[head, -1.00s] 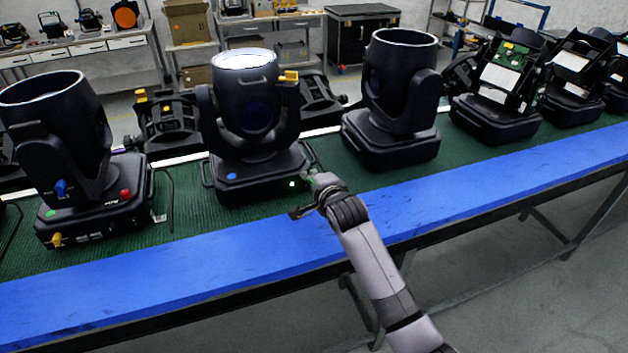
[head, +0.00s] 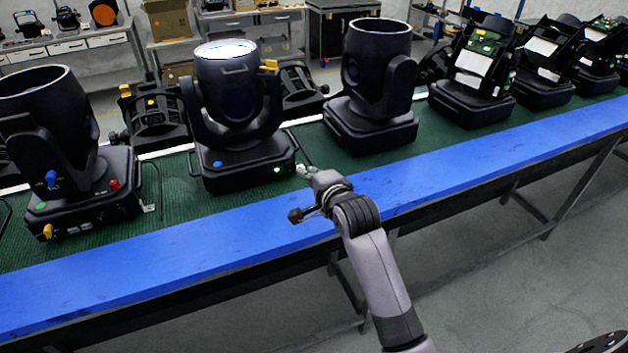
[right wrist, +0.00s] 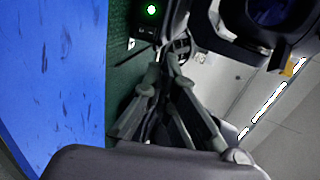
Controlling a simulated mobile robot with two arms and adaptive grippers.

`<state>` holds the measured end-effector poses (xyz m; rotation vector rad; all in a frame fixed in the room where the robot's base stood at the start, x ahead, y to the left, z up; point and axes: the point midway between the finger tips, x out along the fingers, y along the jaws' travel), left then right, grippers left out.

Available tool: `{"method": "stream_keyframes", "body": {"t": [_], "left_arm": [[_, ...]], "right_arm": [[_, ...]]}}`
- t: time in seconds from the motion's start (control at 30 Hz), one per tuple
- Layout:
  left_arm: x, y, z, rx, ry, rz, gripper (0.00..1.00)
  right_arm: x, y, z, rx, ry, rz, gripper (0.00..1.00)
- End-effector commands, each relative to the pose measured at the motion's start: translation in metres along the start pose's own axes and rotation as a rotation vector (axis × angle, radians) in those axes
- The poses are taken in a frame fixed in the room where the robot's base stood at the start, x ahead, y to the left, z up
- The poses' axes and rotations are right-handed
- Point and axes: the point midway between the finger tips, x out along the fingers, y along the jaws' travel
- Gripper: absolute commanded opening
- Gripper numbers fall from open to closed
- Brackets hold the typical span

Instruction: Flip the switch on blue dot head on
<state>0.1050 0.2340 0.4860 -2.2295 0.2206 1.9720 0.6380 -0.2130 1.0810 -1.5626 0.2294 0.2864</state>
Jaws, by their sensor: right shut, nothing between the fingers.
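The blue dot head (head: 232,105) is a black moving light with a blue dot (head: 217,164) on the front of its base. Its top lens (head: 225,49) looks bright white. A small green light (head: 277,170) glows at the right end of the base front, and it also shows in the right wrist view (right wrist: 151,10). I cannot make out the switch's position. My right gripper (head: 303,170) is shut and empty, just right of the base's front corner. Its fingers (right wrist: 172,62) also show in the right wrist view. My left gripper is not in view.
A head with a green dot (head: 42,205) and coloured knobs stands to the left on the green mat (head: 190,215). Another black head (head: 375,85) stands to the right, with opened units beyond. The blue table edge (head: 200,257) in front is clear.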

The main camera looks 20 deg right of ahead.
Motion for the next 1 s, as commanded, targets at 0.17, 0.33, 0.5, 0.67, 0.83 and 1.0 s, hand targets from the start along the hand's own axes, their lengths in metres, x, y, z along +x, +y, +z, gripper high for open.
{"method": "stream_keyframes", "body": {"t": [0.17, 0.33, 0.5, 0.67, 0.83, 1.0], "left_arm": [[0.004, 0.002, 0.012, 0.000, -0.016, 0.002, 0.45], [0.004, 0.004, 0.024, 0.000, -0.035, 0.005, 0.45], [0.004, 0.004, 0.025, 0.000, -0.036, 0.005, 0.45], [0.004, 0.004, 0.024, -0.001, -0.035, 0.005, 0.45], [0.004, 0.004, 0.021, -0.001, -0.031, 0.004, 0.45], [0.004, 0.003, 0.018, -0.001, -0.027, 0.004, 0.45]], "right_arm": [[-0.019, -0.002, 0.000, 0.001, 0.000, 0.000, 0.00], [-0.026, -0.003, 0.000, 0.000, 0.000, 0.001, 0.00], [-0.027, -0.003, 0.000, 0.000, 0.000, 0.001, 0.00], [-0.027, -0.003, 0.000, 0.000, 0.000, 0.001, 0.00], [-0.028, 0.000, 0.000, -0.012, -0.001, 0.008, 0.00], [-0.048, 0.049, 0.003, -0.210, -0.018, 0.123, 0.00]]}}
